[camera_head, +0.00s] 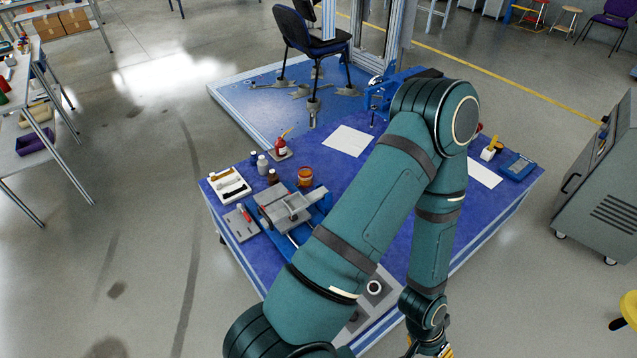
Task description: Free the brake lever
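I cannot clearly identify the brake lever. A blue clamp-like mechanism (380,98) stands at the back of the bench, partly hidden by my arm's elbow. A grey block-like device (288,207) sits on a blue base at the bench's left front. A teal arm of mine, which I take for the left one, rises from the bottom, bends at the elbow and comes down on the right. Its wrist end is cut off at the bottom edge, with a bit of black and yellow showing. The fingertips are not visible. The other gripper is out of view.
The blue-topped bench (400,225) carries bottles, a red oil can (281,147), an orange jar (305,177), a white tray (229,185) and papers. A black chair (308,40) stands on the rig behind.

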